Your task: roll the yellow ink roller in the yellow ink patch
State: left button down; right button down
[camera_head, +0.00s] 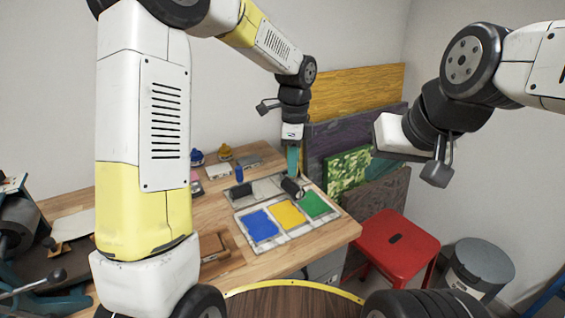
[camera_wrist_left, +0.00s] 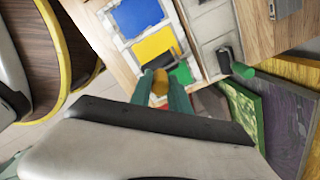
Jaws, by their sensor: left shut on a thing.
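My left gripper (camera_head: 293,168) hangs over the ink tray (camera_head: 276,239), with teal fingers pointing down. In the left wrist view its fingers (camera_wrist_left: 160,92) are shut on the yellow ink roller's handle (camera_wrist_left: 160,84). A dark roller end (camera_wrist_left: 176,50) shows past the fingertips, near the line between the yellow and green patches; contact is unclear. The yellow ink patch (camera_head: 286,214) lies between the blue patch (camera_head: 260,226) and the green patch (camera_head: 314,204). My right gripper (camera_head: 388,138) is held high at the right; its fingers cannot be made out.
A roller with a green handle (camera_wrist_left: 242,70) lies in the tray's grey part. A blue-handled roller (camera_head: 241,190) lies at the tray's back left. Coloured boards (camera_head: 350,138) lean behind the table. A red stool (camera_head: 397,243) and grey bin (camera_head: 480,268) stand at right.

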aim_at(294, 181)
pick_arm(q)
jog(key=shift+d+f+m, duration=0.1)
jog(key=shift+d+m, duration=0.15)
jog(key=shift+m, duration=0.15)
jog(key=shift+f, duration=3)
jog(key=shift+f, duration=0.35)
jog(key=shift+s+a, duration=0.1)
